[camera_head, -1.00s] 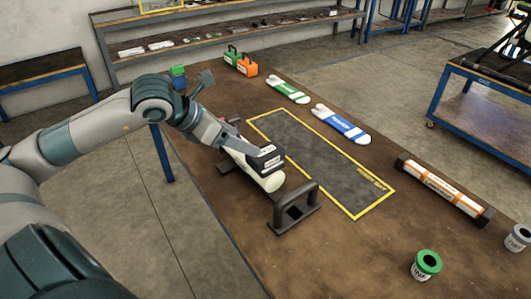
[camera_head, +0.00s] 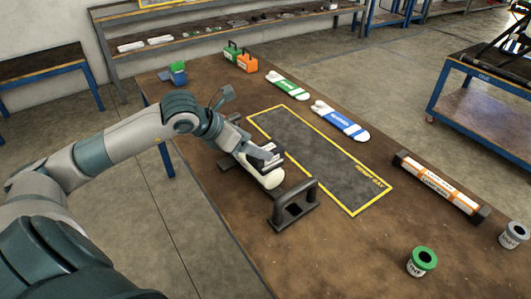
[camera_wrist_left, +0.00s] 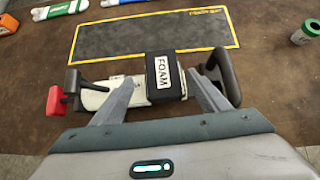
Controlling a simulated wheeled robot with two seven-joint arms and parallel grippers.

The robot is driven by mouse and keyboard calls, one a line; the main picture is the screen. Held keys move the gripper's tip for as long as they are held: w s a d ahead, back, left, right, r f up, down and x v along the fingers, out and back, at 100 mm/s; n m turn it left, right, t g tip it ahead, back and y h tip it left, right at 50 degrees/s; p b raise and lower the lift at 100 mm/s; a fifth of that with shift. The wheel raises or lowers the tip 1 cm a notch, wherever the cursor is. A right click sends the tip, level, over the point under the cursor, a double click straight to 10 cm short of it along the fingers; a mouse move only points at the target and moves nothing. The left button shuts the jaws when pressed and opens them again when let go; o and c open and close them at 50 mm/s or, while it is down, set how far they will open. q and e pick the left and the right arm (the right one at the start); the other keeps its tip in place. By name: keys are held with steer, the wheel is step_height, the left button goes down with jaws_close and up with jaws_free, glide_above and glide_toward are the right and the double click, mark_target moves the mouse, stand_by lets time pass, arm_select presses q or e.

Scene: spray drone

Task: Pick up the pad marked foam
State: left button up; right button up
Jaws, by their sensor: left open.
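The foam pad (camera_wrist_left: 164,72) is a dark block with a white FOAM label. In the left wrist view it lies across a white rounded body (camera_wrist_left: 95,98). My left gripper (camera_wrist_left: 159,80) is open, with one finger on each side of the pad and gaps between fingers and pad. In the head view my left gripper (camera_head: 262,154) is over the white body (camera_head: 271,180) and partly hides the pad. My right gripper is not in view.
A dark stand (camera_head: 294,206) is beside the white body. A yellow-bordered mat (camera_head: 320,155) lies behind it. Green (camera_head: 287,87) and blue (camera_head: 339,121) marked pieces, an orange-labelled tube (camera_head: 440,187) and a green-topped can (camera_head: 422,261) are on the table. A red part (camera_wrist_left: 56,101) shows at left in the wrist view.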

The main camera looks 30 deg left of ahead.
mark_target(272, 145)
arm_select(q)
steer(key=shift+w+d+f, duration=0.15)
steer(key=shift+w+f, duration=0.05)
steer(key=shift+p+x, duration=0.85)
steer(key=shift+x, duration=0.25)
steer(key=shift+w+d+f, duration=0.3)
steer(key=shift+w+f, duration=0.1)
steer(key=shift+f, duration=0.2)
steer(key=shift+w+f, duration=0.1)
steer(key=shift+f, duration=0.1)
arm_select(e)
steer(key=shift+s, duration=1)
arm_select(q)
steer(key=c, duration=1.1)
